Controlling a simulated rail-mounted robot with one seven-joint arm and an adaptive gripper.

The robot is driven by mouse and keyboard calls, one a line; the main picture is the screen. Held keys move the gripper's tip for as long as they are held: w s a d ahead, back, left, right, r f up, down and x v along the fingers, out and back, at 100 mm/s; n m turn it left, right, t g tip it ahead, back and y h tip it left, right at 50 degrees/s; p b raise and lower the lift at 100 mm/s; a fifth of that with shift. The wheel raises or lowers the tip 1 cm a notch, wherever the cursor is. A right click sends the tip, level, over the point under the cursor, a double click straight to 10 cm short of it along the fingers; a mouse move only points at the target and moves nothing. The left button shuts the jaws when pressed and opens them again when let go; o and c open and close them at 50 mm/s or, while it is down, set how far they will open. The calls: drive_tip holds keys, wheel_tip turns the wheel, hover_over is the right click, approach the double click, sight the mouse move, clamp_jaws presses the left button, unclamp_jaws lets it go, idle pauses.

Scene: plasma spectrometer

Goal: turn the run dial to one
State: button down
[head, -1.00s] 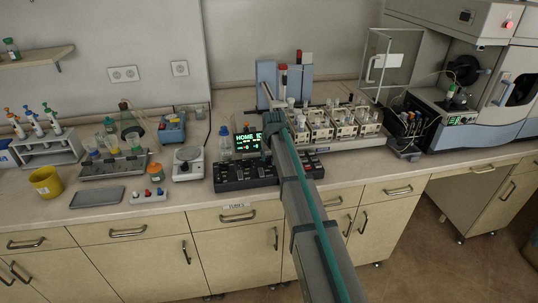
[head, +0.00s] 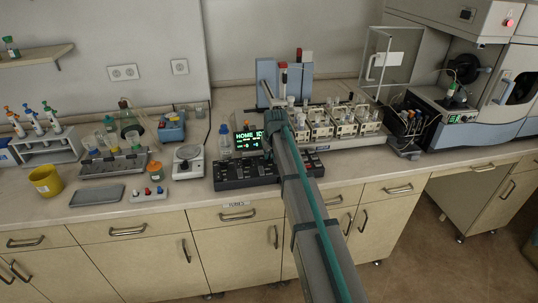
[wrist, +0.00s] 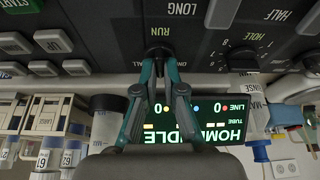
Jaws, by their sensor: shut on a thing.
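The run dial (wrist: 158,50) is a small black knob on the dark control panel, beside the printed word RUN in the wrist view. My gripper (wrist: 160,62) has its two teal fingers closed on this knob. The fingers hide much of the knob, and I cannot tell which mark it points to.
Grey keys (wrist: 53,41) lie at the left of the panel in the wrist view. A balance (head: 188,160) stands left of the panel. Bottles (wrist: 105,118) are close to my fingers.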

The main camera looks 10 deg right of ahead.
drive_tip(key=n+b, duration=0.1)
drive_tip(key=n, duration=0.1)
drive_tip(key=n+y, duration=0.1)
drive_tip(key=n, duration=0.1)
drive_tip(key=shift+w+d+f+n+g+y+b, duration=0.1)
drive_tip(key=shift+n+g+y+b, duration=0.2)
drive_tip(key=shift+b, duration=0.05)
drive_tip(key=shift+n+g+y+b, duration=0.5)
drive_tip(key=shift+n+y+b, duration=0.25)
drive_tip(key=shift+n, duration=1.55)
drive_tip(key=c, duration=1.3)
unclamp_jaws()
drive_tip(key=v, duration=1.2)
